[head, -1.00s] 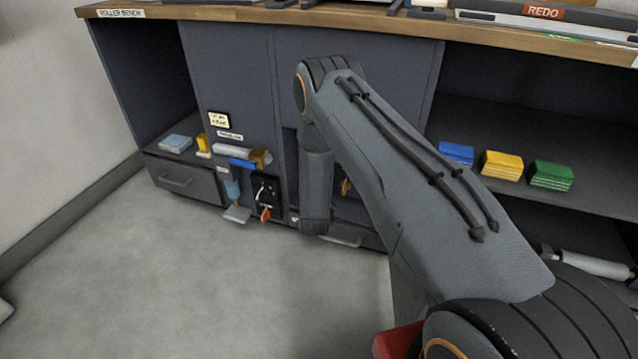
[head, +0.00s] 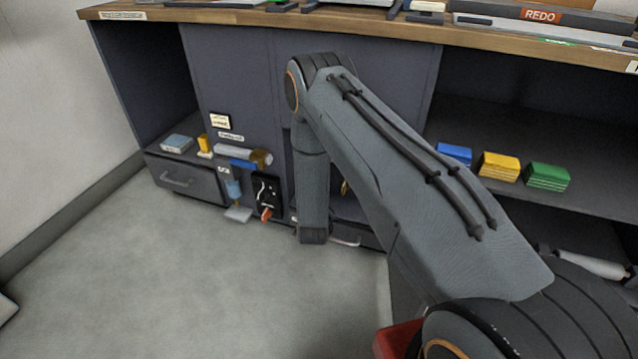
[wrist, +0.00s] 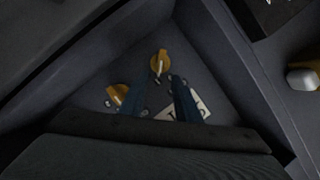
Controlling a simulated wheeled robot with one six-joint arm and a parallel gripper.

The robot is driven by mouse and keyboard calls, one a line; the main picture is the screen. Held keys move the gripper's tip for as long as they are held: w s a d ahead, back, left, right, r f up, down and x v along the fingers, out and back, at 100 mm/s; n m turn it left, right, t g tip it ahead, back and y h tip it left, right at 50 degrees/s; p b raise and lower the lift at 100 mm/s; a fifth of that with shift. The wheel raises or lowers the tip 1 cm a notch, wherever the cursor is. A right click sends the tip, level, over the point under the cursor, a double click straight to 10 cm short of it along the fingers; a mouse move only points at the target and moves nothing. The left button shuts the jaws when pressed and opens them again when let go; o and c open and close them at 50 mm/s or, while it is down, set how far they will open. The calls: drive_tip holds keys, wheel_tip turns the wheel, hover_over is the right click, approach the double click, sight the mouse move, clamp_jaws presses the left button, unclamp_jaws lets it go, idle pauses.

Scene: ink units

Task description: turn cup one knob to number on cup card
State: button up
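In the wrist view, two yellow knobs sit inside a dark recess: an upper knob (wrist: 158,62) with a pale pointer line and a lower left knob (wrist: 118,94). I cannot tell which is cup one's. A white card (wrist: 188,109) with dark marks lies partly behind the right finger; its writing is unclear. My gripper (wrist: 163,86) has its two bluish fingers apart, pointing toward the upper knob, with nothing visible held between them. In the head view my arm hides the gripper; a bit of yellow knob (head: 345,188) shows just right of the arm.
A black panel with a red-tipped lever (head: 266,196) and a blue-and-white dispenser (head: 234,190) are left of my arm. A small card (head: 220,121) is on the cabinet. Blue, yellow and green boxes (head: 498,166) stand on the right shelf. Recess walls surround my gripper closely.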

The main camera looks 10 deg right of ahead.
drive_tip(key=shift+p+v, duration=0.35)
drive_tip(key=shift+v, duration=1.3)
